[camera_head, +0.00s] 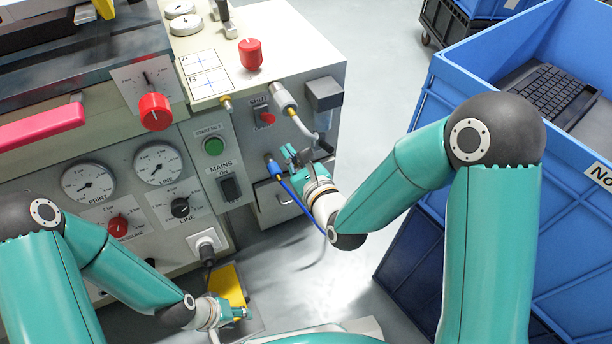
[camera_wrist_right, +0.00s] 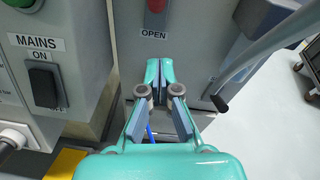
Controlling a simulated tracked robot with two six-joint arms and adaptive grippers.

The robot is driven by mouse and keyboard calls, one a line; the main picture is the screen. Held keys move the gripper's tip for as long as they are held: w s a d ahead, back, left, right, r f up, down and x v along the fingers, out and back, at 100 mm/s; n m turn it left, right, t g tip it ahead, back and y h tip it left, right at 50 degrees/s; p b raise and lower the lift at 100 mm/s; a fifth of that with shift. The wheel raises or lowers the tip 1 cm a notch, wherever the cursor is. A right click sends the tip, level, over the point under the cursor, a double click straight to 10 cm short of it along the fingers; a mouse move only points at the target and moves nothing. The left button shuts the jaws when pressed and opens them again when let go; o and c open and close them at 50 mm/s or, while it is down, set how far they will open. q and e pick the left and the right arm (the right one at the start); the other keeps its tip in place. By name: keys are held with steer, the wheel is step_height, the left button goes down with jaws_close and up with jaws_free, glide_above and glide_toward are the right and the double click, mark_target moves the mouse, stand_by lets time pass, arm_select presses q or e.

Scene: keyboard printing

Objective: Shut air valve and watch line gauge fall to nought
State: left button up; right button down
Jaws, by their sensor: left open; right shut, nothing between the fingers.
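The small red valve handle (camera_head: 267,118) sits on the machine's right-hand panel, below a SHUT label. In the right wrist view the red handle (camera_wrist_right: 156,6) is cut by the top edge, with OPEN printed below it. The round white line gauge (camera_head: 158,163) is on the front panel; I cannot read its needle surely. My right gripper (camera_head: 288,153) is shut and empty, below the valve handle in the picture. Its closed fingers (camera_wrist_right: 160,65) point towards the panel under the OPEN label. My left gripper (camera_head: 243,312) is open, low in front of the machine.
A grey lever with a black grip (camera_head: 326,146) juts out right of the valve. A blue hose (camera_head: 292,190) hangs by my right gripper. A print gauge (camera_head: 88,183), MAINS switch (camera_head: 230,188) and yellow pedal (camera_head: 228,285) are nearby. A blue crate (camera_head: 450,95) stands at right.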

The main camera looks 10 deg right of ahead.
steer(key=s+d+r+p, duration=0.2)
steer(key=s+p, duration=0.5)
steer(key=p, duration=0.6)
steer(key=shift+r, duration=0.5)
